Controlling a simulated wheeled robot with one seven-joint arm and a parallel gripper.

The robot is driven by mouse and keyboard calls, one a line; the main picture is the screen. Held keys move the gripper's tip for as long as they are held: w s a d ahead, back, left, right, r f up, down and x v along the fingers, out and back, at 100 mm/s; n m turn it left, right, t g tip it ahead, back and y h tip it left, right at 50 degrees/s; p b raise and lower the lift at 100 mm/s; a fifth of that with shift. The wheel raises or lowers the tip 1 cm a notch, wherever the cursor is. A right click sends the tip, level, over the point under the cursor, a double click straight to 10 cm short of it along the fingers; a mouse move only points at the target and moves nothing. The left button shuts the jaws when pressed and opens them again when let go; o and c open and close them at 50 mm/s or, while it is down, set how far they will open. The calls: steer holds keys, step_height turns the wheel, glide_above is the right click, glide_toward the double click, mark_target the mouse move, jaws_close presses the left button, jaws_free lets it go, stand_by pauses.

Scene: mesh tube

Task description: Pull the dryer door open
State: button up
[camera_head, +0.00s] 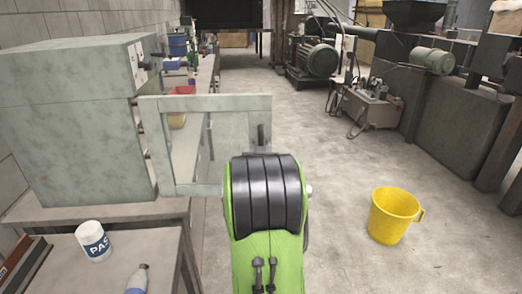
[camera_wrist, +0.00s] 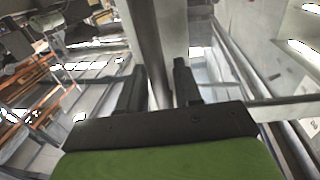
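The dryer (camera_head: 75,125) is a grey-green box on a bench at the left in the head view. Its door (camera_head: 153,150), a frame with a clear pane, stands swung out from the box, to its right. In the wrist view my gripper (camera_wrist: 160,82) has its two dark fingers close together on either side of a grey bar, the door handle (camera_wrist: 147,40), which fills the gap between them. The pale door frame (camera_wrist: 173,25) runs beside the bar. In the head view my black and green arm link hides the gripper and most of the handle.
A yellow bucket (camera_head: 391,215) stands on the floor at the right. A white jar (camera_head: 93,241) and a grey bottle (camera_head: 137,279) stand on the near bench. Machinery (camera_head: 318,60) lines the back and right. The floor between is clear.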

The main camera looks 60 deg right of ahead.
steer(key=shift+o, duration=0.4)
steer(key=shift+a, duration=0.1)
steer(key=b+v, duration=0.2)
steer(key=v, duration=0.9)
steer(key=shift+s+a, duration=0.25)
steer(key=shift+a, duration=0.1)
steer(key=shift+f, duration=0.1)
